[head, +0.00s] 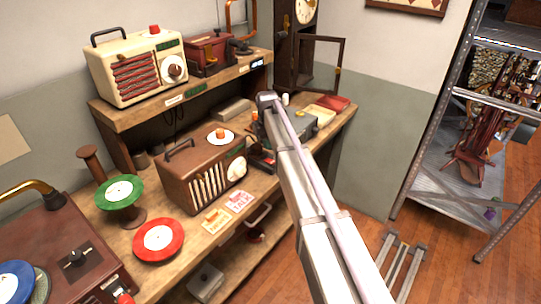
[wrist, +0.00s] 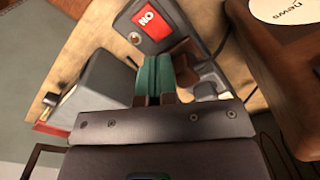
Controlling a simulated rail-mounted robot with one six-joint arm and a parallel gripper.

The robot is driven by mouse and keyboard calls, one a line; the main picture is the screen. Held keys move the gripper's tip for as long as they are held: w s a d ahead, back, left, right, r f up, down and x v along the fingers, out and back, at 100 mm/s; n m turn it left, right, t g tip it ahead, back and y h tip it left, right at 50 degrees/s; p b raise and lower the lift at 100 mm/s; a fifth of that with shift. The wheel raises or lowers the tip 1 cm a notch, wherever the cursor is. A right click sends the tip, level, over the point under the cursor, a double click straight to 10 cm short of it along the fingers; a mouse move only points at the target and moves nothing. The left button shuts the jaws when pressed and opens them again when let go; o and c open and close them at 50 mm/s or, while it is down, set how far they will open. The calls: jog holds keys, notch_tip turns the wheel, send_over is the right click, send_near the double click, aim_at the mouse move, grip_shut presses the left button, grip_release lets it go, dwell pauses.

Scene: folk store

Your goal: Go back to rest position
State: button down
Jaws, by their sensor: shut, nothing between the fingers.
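My gripper (wrist: 167,73) shows in the wrist view with its two green-padded fingers together and nothing between them. It is over the wooden workbench, close to a grey device with a red "ON" label (wrist: 146,22). In the head view my arm reaches across to the back of the bench, and the fingers are mostly hidden there.
A cream radio (head: 120,72) sits on the upper shelf (head: 215,80). Red record (head: 158,240), green record (head: 119,190) and turntable (head: 60,235) lie left. Metal shelving (head: 425,150) stands right.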

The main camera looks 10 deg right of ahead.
jog(key=shift+r+p, duration=0.4)
jog(key=shift+r, duration=0.35)
jog(key=shift+f, duration=0.1)
jog(key=s+m, duration=0.2)
jog(key=s, duration=3.5)
